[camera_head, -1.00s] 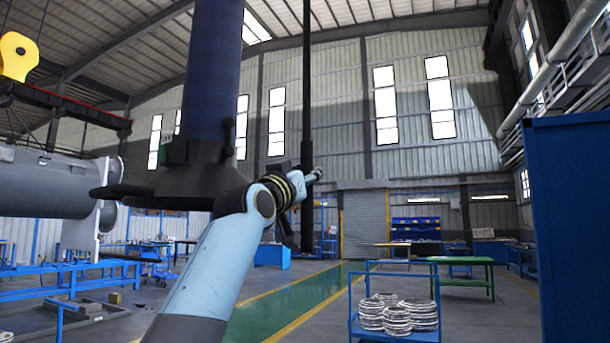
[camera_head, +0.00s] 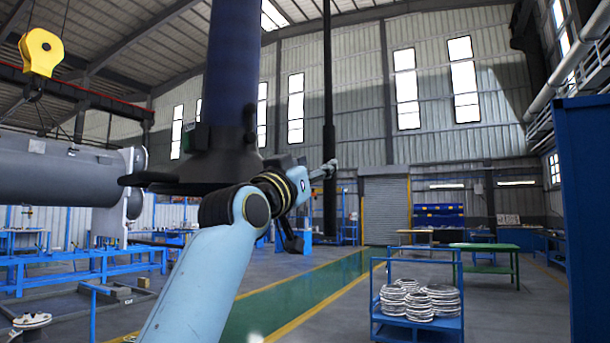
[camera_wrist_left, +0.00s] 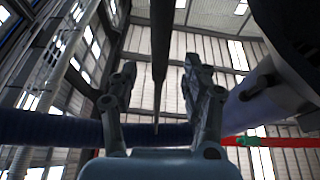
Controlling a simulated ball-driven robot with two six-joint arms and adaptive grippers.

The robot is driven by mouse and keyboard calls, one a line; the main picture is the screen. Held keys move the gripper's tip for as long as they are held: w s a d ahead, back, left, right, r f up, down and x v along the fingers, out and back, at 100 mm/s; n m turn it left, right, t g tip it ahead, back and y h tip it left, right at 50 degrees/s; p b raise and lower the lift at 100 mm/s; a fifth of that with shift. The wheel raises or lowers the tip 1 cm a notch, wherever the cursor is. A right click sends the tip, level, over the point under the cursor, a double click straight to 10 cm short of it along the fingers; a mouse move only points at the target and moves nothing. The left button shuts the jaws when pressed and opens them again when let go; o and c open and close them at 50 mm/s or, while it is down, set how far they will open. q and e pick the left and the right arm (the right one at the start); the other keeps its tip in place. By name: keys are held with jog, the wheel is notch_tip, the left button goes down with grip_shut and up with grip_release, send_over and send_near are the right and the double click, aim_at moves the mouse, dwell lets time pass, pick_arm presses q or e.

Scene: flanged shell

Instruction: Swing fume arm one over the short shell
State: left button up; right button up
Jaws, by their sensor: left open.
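A thick dark blue hanging tube with a wide dark hood (camera_head: 215,160), which looks like a fume arm, stands left of the middle in the head view. A number on it cannot be read. A thin black pole (camera_head: 329,90) hangs to its right. My left gripper (camera_head: 330,168) is open at the pole's lower part; whether they touch is unclear. In the left wrist view the pole (camera_wrist_left: 160,50) shows between the spread fingers (camera_wrist_left: 160,95), which look empty. A grey flanged shell (camera_head: 60,182) lies at the left; I cannot tell whether it is the short one.
A blue trolley (camera_head: 440,327) with stacked metal rings (camera_head: 420,300) stands at the lower right. A tall blue cabinet (camera_head: 590,200) closes off the right edge. A yellow crane hook block (camera_head: 41,52) hangs upper left. The green floor lane (camera_head: 290,300) is clear.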

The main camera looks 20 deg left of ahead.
pick_arm(q)
jog(key=shift+v, duration=2.25)
